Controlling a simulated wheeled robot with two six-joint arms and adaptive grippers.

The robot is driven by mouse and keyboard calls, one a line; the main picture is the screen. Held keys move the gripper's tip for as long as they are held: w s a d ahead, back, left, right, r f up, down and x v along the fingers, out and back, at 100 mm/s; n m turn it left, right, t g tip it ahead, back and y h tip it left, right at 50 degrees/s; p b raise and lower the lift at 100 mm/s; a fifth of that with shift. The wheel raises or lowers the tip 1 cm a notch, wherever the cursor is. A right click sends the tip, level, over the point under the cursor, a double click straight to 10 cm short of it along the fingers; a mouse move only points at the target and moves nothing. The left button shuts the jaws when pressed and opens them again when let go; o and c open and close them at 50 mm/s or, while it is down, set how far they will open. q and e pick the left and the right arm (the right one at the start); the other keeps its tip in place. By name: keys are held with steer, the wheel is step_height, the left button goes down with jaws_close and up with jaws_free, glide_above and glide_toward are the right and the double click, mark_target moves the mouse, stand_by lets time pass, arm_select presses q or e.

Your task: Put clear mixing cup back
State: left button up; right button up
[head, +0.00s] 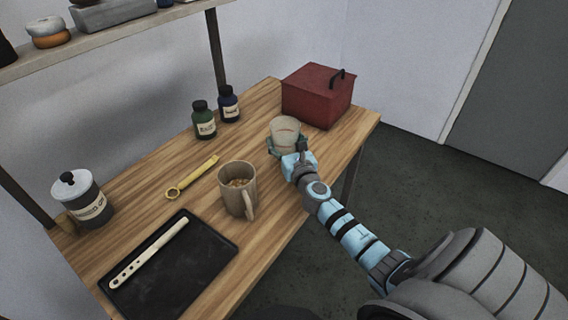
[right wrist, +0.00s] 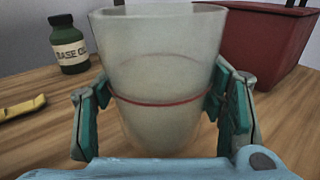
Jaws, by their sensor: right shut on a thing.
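The clear mixing cup (head: 285,130) is a translucent tumbler near the far right of the wooden table, in front of the red box. In the right wrist view the cup (right wrist: 160,95) fills the middle, upright, with a thin red line around it. My right gripper (head: 286,148) has its teal fingers on both sides of the cup and is shut on it. The cup's base is close to the tabletop; I cannot tell whether it touches. My left gripper is not in view.
A red lidded box (head: 317,96) stands just behind the cup. A green bottle (head: 204,122), a blue bottle (head: 228,104), a yellow tool (head: 192,178), a mug (head: 238,190), a black tray (head: 172,275) and a lidded jar (head: 84,203) stand leftward. A shelf (head: 120,37) hangs above.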

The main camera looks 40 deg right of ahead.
mark_target(284, 150)
steer(key=f+b, duration=0.1)
steer(key=f, duration=0.1)
steer(key=f+b, duration=0.1)
steer(key=shift+w+f+b, duration=0.25)
steer(key=shift+f+b, duration=0.1)
steer(key=shift+f, duration=0.05)
steer(key=shift+s+a+f, duration=0.1)
steer(key=shift+f, duration=0.2)
steer(key=shift+s+r, duration=0.2)
steer(key=shift+r, duration=0.2)
steer(key=shift+f, duration=0.3)
steer(key=o, duration=1.6)
steer(key=shift+w, duration=0.1)
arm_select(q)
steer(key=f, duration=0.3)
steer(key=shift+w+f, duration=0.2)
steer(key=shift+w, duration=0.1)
arm_select(e)
steer(key=shift+r, duration=0.1)
steer(key=shift+r, duration=0.3)
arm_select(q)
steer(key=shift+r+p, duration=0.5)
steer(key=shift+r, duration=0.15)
arm_select(e)
steer(key=v, duration=1.2)
steer(key=shift+f, duration=0.15)
